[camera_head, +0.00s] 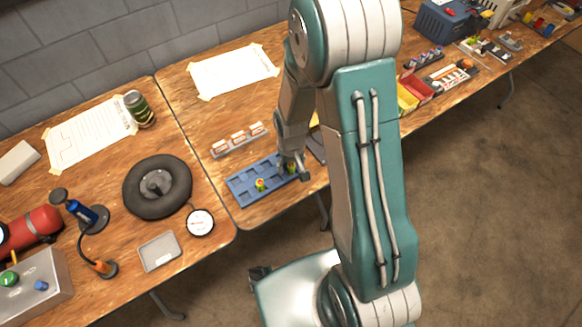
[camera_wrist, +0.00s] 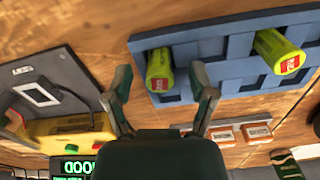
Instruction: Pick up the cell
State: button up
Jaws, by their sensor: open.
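Two yellow-green cells with red labels stand in a blue slotted tray (camera_head: 243,190). One cell (camera_head: 261,185) is left of my gripper (camera_head: 292,171) in the head view; the other (camera_head: 291,168) is partly hidden at my fingers. In the wrist view, my gripper (camera_wrist: 161,75) is open, with its two fingers spread. The nearer cell (camera_wrist: 160,72) shows between the fingertips, with a gap on both sides. The other cell (camera_wrist: 278,50) is farther right in the blue tray (camera_wrist: 211,45). Both cells are in the tray.
A rack of orange-and-white blocks (camera_head: 239,139) stands behind the tray. A black-and-yellow device (camera_wrist: 70,127) with a green display is left of my fingers in the wrist view. A dial gauge (camera_head: 200,222) and black wheel (camera_head: 157,187) are to the left. Bare wood lies around the tray.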

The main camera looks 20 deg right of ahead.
grip_shut()
jog(key=shift+r, duration=0.15)
